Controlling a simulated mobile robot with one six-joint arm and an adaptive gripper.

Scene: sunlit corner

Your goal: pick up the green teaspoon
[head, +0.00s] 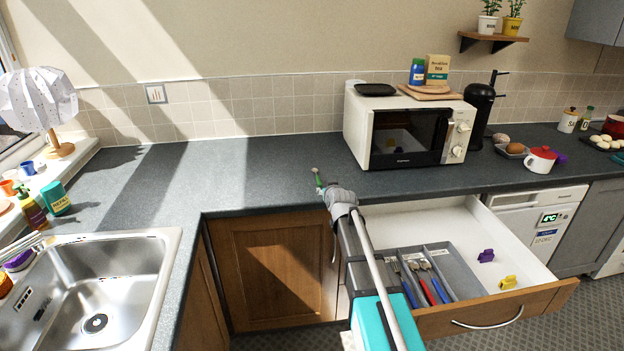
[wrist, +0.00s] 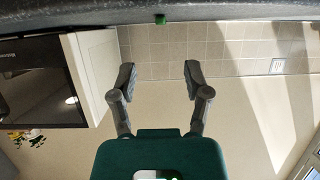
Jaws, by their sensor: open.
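The green teaspoon (head: 319,181) lies on the grey worktop near its front edge, just beyond my gripper in the head view. Its green handle points toward me; the lower part is partly hidden by my gripper. In the wrist view, which is upside down, only a small green end of the teaspoon (wrist: 160,19) shows at the worktop edge. My gripper (wrist: 158,72) is open and empty, its two fingers apart, with the green end in line between them and apart from them. In the head view my gripper (head: 338,194) is at the worktop's front edge, its fingertips hard to make out.
An open drawer (head: 530,262) below the worktop holds a grey cutlery tray (head: 462,279), a purple clip (head: 486,256) and a yellow clip (head: 508,282). A microwave (head: 365,140) stands behind right. A sink (head: 163,247) is at left. The worktop left of the teaspoon is clear.

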